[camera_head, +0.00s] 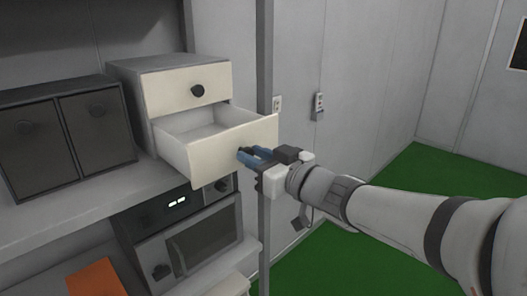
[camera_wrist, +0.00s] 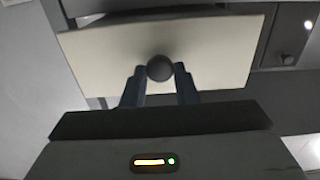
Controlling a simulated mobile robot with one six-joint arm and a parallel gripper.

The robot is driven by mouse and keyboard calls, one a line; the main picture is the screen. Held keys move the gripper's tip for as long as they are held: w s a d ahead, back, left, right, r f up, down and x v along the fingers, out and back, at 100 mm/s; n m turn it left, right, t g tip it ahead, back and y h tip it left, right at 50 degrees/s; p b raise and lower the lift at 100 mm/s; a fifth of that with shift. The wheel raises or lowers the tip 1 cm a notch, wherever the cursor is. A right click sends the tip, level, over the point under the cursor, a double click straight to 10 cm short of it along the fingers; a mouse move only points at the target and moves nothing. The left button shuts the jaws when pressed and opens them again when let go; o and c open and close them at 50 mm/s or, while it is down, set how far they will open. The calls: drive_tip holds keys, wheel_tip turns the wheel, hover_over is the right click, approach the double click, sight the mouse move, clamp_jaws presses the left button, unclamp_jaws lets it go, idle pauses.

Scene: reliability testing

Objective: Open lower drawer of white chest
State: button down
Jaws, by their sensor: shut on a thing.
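The white chest (camera_head: 150,84) stands on a shelf, with an upper and a lower drawer. The upper drawer (camera_head: 185,91) is closed and has a dark round knob (camera_head: 197,91). The lower drawer (camera_head: 215,155) is pulled well out, and its inside looks empty. In the wrist view, the lower drawer's front (camera_wrist: 215,50) fills the upper middle. My gripper (camera_head: 248,154) is at that front, its blue fingers on either side of the dark round knob (camera_wrist: 160,68). The fingers (camera_wrist: 160,72) are shut on the knob. In the head view the fingers mostly hide this knob.
A dark two-door cabinet (camera_head: 65,135) stands left of the chest. A microwave-like appliance (camera_head: 190,245) sits below the shelf (camera_head: 80,205). A grey vertical post (camera_head: 264,70) rises just behind the open drawer. An orange item (camera_head: 97,278) lies lower left. Green floor (camera_head: 440,190) is open at right.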

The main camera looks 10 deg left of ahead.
drive_tip(key=c, duration=1.2)
unclamp_jaws()
drive_tip(key=shift+w, duration=0.1)
drive_tip(key=shift+o, duration=0.2)
drive_tip(key=shift+s+d, duration=0.2)
drive_tip(key=shift+d, duration=0.1)
drive_tip(key=v, duration=0.7)
drive_tip(key=shift+s+b, duration=0.15)
drive_tip(key=shift+b, duration=0.2)
